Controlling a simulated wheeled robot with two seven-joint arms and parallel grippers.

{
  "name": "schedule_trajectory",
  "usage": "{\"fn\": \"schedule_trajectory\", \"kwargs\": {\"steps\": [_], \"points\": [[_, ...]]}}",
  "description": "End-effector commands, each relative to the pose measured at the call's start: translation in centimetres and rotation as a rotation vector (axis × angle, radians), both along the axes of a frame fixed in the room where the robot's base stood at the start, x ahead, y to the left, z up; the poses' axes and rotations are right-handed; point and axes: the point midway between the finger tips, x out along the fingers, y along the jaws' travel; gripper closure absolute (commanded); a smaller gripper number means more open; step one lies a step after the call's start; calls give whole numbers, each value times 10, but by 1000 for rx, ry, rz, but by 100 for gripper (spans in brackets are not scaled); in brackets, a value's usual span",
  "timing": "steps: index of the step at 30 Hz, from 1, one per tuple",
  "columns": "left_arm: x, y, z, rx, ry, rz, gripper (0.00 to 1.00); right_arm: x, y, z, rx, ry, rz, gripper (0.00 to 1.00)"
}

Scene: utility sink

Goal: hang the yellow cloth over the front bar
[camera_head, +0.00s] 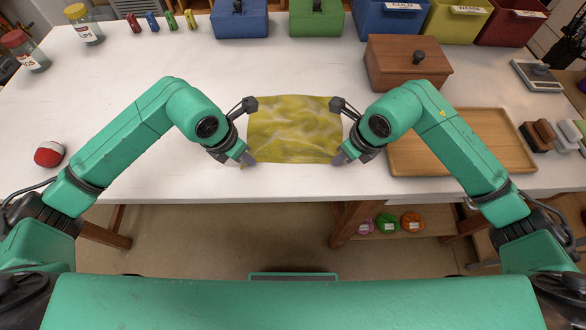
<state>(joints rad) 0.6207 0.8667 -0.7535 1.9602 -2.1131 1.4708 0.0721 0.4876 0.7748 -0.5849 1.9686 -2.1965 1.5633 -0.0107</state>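The yellow cloth (294,128) lies spread out and roughly rectangular on the white table, near its front edge. My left gripper (248,131) is at the cloth's left edge with its two fingers wide apart, one near the far corner and one near the near corner. My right gripper (339,131) is at the cloth's right edge, its fingers also wide apart. Whether the fingertips touch the cloth cannot be told. I cannot make out a front bar or a sink in this view.
A wooden tray (398,172) and a lidded wooden box (409,64) are on the right. Coloured bins, such as a blue one (240,22), line the back. The white table (200,65) is clear behind the cloth.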

Motion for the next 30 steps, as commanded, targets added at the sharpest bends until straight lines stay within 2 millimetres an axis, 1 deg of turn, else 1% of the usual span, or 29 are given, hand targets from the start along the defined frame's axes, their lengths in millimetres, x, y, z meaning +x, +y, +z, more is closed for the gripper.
{"fn": "schedule_trajectory", "kwargs": {"steps": [2, 5, 8, 12, 15, 26, 29, 30], "points": [[-1, 1, -2, 3, 5, 0, 100, -1, -1, -2, -3, 5, -1, 100], [-1, 1, 3, 4, 6, 1, 100, -1, -1, 3, -4, 6, -1, 100], [-1, 1, 14, 4, 5, 1, 100, -1, -1, 14, -4, 5, -1, 100], [-1, 1, 35, 2, 3, 1, 100, -1, -1, 35, -2, 3, -1, 100], [-1, 1, 45, 2, 3, 1, 100, -1, -1, 45, -2, 3, -1, 100], [0, 1, 46, 3, 2, 0, 100, 0, -1, 45, -3, 2, 0, 100], [3, 0, 57, 9, -3, -7, 100, 3, 0, 57, -9, -2, 6, 100], [5, 0, 65, 15, -5, -14, 100, 6, 0, 65, -15, -5, 10, 100]]}}
